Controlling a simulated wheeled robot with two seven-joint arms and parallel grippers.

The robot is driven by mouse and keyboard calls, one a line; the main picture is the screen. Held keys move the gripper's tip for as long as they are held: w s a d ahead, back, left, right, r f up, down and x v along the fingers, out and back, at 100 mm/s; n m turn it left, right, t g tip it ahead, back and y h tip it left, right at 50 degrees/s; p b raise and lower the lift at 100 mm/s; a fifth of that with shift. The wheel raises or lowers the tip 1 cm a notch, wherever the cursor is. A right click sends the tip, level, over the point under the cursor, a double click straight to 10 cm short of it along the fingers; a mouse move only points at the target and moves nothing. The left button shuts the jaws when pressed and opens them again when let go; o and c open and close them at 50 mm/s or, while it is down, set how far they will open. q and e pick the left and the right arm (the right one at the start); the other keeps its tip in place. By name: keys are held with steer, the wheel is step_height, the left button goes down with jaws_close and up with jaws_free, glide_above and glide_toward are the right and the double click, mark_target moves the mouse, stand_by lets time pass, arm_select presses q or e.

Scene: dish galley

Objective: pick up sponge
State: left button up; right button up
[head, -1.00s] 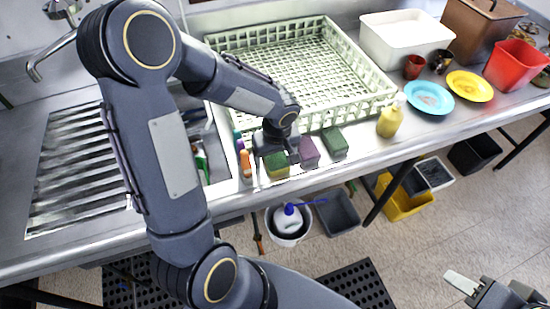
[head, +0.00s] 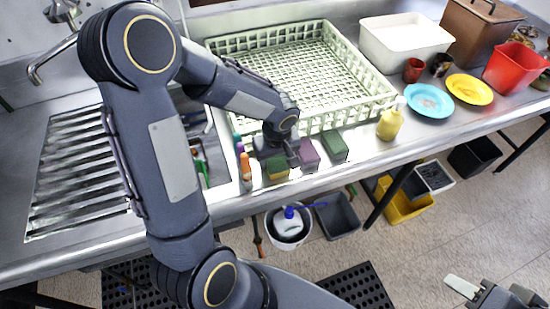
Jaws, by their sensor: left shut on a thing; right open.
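A yellow sponge with a green top (head: 277,171) is at the front edge of the steel counter. A purple sponge (head: 309,157) and a green sponge (head: 335,146) stand to its right. My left gripper (head: 277,160) is shut on the yellow-green sponge from above and hides part of its top. I cannot tell whether the sponge still touches the counter. My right gripper (head: 468,292) is open and empty at the lower right, above the floor and away from the counter.
A pale green dish rack (head: 384,101) stands just behind the sponges. An orange bottle (head: 246,168) is close on the left. A yellow soap bottle (head: 390,125), blue plate (head: 428,101) and yellow plate (head: 470,89) are to the right. Bins stand on the floor below.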

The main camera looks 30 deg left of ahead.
mark_target(275, 159)
arm_select(q)
step_height(275, 159, up, 18)
stand_by(0.4)
steer(key=shift+r, duration=0.1)
steer(key=o, duration=0.4)
steer(key=shift+c, duration=0.2)
steer(key=c, duration=0.3)
